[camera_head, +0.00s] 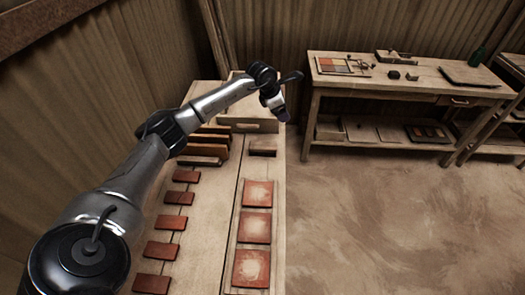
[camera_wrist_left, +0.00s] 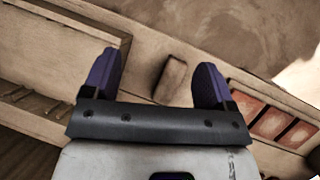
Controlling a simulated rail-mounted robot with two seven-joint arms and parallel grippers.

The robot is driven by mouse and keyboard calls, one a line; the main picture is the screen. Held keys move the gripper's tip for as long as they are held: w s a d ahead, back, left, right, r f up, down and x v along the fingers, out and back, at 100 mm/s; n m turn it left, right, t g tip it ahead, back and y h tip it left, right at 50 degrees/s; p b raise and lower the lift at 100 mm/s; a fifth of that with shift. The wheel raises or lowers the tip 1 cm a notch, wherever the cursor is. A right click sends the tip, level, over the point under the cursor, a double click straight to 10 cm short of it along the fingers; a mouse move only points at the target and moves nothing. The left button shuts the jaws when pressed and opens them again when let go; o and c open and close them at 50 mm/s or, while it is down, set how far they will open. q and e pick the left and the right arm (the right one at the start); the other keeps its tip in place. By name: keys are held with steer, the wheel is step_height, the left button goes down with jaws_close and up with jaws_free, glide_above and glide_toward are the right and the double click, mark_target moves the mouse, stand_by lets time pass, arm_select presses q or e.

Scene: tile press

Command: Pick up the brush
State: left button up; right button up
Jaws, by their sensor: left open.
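A small brown oblong block, which looks like the brush (camera_head: 263,147), lies on the long wooden bench (camera_head: 225,190) just in front of a wooden box. In the left wrist view the brush (camera_wrist_left: 171,80) shows between my two fingers, nearer the right one. My left gripper (camera_wrist_left: 158,60) is open and empty, with its purple fingers apart. In the head view the left gripper (camera_head: 282,114) is above the far end of the bench, slightly beyond and right of the brush. Its height over the brush is hard to judge. My right gripper is not in view.
A wooden box (camera_head: 249,126) stands behind the brush. Upright boards (camera_head: 205,147) stand left of it. Square red tiles (camera_head: 256,228) lie in a tray in front, with smaller tiles (camera_head: 179,197) to the left. A worktable (camera_head: 440,82) stands at the back right.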

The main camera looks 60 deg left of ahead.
arm_select(q)
steer(key=s+a+f+m+g, duration=0.1)
steer(key=s+f+m+g, duration=0.1)
steer(key=s+g, duration=0.4)
steer(key=b, duration=0.1)
glide_above(263, 145)
steer(key=shift+y, duration=0.3)
steer(key=f, duration=0.8)
steer(key=shift+s+a, duration=0.15)
steer(key=shift+a, duration=0.05)
steer(key=shift+d+f+b, duration=0.15)
steer(key=shift+f+b, duration=0.15)
steer(key=shift+f, duration=1.15)
steer(key=shift+d+f+b, duration=0.1)
steer(key=shift+f+b, duration=0.2)
steer(key=shift+f, duration=1.1)
steer(key=shift+r, duration=0.1)
steer(key=c, duration=1)
steer(key=shift+c, duration=0.2)
steer(key=shift+r, duration=0.1)
step_height(263, 145, up, 4)
steer(key=shift+a+f+p, duration=0.1)
steer(key=shift+p, duration=0.35)
steer(key=w+d+r+p, duration=0.1)
steer(key=w+d+r, duration=0.2)
steer(key=d+r, duration=0.4)
steer(key=d, duration=0.4)
steer(key=shift+w+d+p, duration=0.15)
steer(key=shift+w+p, duration=0.15)
